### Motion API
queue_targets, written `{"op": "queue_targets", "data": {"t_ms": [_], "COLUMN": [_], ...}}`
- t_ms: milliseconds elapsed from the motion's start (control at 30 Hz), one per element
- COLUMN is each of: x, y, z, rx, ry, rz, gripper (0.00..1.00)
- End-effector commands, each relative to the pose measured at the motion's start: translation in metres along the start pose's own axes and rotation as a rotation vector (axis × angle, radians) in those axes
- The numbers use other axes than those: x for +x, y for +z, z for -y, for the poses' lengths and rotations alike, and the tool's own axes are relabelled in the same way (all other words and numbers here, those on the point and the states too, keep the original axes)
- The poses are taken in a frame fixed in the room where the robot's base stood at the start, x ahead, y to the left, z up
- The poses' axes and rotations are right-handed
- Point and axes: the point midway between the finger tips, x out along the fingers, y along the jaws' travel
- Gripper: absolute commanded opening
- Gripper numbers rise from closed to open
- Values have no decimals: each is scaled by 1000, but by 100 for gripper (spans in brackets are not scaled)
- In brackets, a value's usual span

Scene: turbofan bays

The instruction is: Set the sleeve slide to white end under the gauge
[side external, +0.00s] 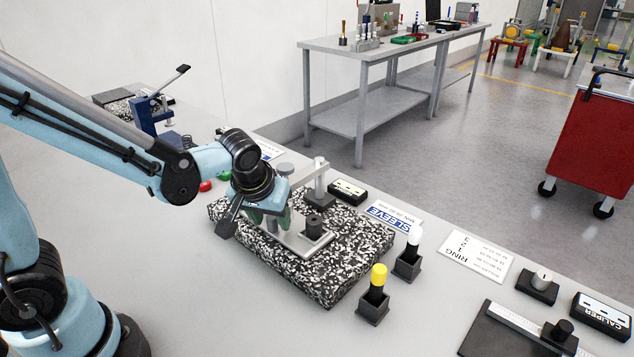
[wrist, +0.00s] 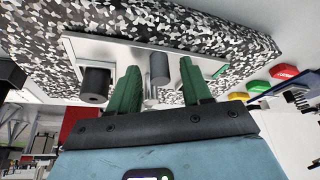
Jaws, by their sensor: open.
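A light metal plate (side external: 303,239), which looks like the sleeve slide's base, lies on a speckled granite block (side external: 330,277). A dark sleeve (side external: 314,222) stands on it; a dark cylinder also shows in the wrist view (wrist: 95,85). Behind it rises a metal post (side external: 319,176) with a flat arm, perhaps the gauge. My gripper (side external: 270,220) is low over the plate's left part. In the wrist view its green fingers (wrist: 160,64) are apart, with a grey cylinder (wrist: 159,69) showing between them. Contact cannot be told. My wrist hides part of the fixture; I cannot make out a white end on it.
A yellow-topped plug (side external: 379,275) and a white-topped plug (side external: 414,237) stand in black holders right of the block. A SLEEVE card (side external: 393,219), a RING card (side external: 476,256) and a CALIPER box (side external: 603,315) lie nearby. A blue lever press (side external: 154,112) stands behind left.

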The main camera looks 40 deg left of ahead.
Motion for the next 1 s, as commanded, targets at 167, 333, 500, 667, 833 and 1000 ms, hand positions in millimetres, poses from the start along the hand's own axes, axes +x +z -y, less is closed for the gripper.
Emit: {"op": "queue_targets", "data": {"t_ms": [167, 333, 500, 667, 833, 1000], "x": [1, 0, 0, 0, 0, 3], "y": [0, 0, 0, 0, 0, -7], "z": [0, 0, 0, 0, 0, 15], "rx": [0, 0, 0, 0, 0, -6], "ry": [0, 0, 0, 0, 0, -4], "rz": [0, 0, 0, 0, 0, 2], "gripper": [49, 36, 10, 0, 0, 0]}}
